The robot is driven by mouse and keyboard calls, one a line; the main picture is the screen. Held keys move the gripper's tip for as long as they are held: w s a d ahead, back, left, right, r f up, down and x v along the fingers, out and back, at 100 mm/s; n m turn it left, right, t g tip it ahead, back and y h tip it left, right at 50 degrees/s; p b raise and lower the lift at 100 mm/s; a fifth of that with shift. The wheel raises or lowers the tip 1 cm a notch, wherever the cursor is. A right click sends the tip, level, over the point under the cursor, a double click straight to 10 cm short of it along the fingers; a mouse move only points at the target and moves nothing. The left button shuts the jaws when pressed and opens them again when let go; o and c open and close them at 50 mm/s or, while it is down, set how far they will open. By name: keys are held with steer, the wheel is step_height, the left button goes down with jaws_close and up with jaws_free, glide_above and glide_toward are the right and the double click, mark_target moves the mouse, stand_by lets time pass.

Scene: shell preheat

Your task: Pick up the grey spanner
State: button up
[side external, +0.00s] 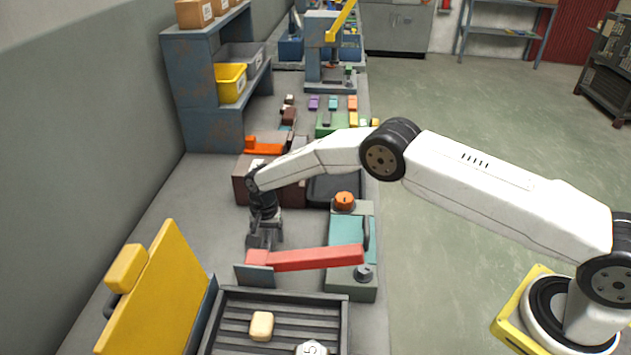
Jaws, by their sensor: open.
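I cannot make out a grey spanner with certainty in the side external view. My gripper (263,241) is open and points down, just above or behind the left end of a red bar (315,259). Nothing shows between its fingers, though they are small and dark here. A grey plate (254,276) sits at the bar's left end.
A dark slatted tray (338,326) at the front holds a cream block (262,326) and a white piece (311,347). A raised yellow panel (155,292) stands to its left. A brown box and orange item (265,147) lie behind my gripper. The bench (178,215) is clear at left.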

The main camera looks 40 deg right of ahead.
mark_target(267, 235)
stand_by(0.3)
jaws_close()
steer(key=shift+r, duration=0.2)
step_height(267, 235, up, 10)
steer(key=shift+f, duration=0.15)
stand_by(0.8)
stand_by(0.4)
